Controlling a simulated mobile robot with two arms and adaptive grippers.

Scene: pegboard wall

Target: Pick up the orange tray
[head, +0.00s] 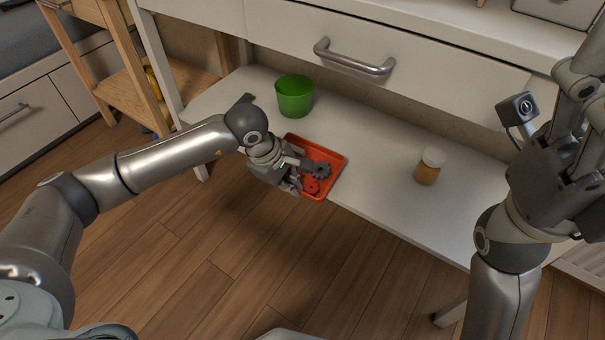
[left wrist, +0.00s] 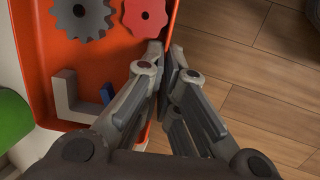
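The orange tray (head: 325,153) lies at the front edge of the white shelf in the head view. It also fills the upper left of the left wrist view (left wrist: 108,58). It holds a dark grey gear (left wrist: 82,16), a red gear (left wrist: 146,17), a light grey L-shaped piece (left wrist: 68,98) and a small blue piece (left wrist: 106,94). My left gripper (head: 296,178) is at the tray's near side. In the left wrist view its fingers (left wrist: 168,66) are close together on the tray's side wall, one inside and one outside. My right gripper (head: 565,130) is raised at the right, away from the tray.
A green cup (head: 294,97) stands behind the tray on the white shelf (head: 390,195). An orange jar with a white lid (head: 430,166) stands to the right. A drawer with a metal handle (head: 354,58) overhangs the shelf. The wooden floor in front is clear.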

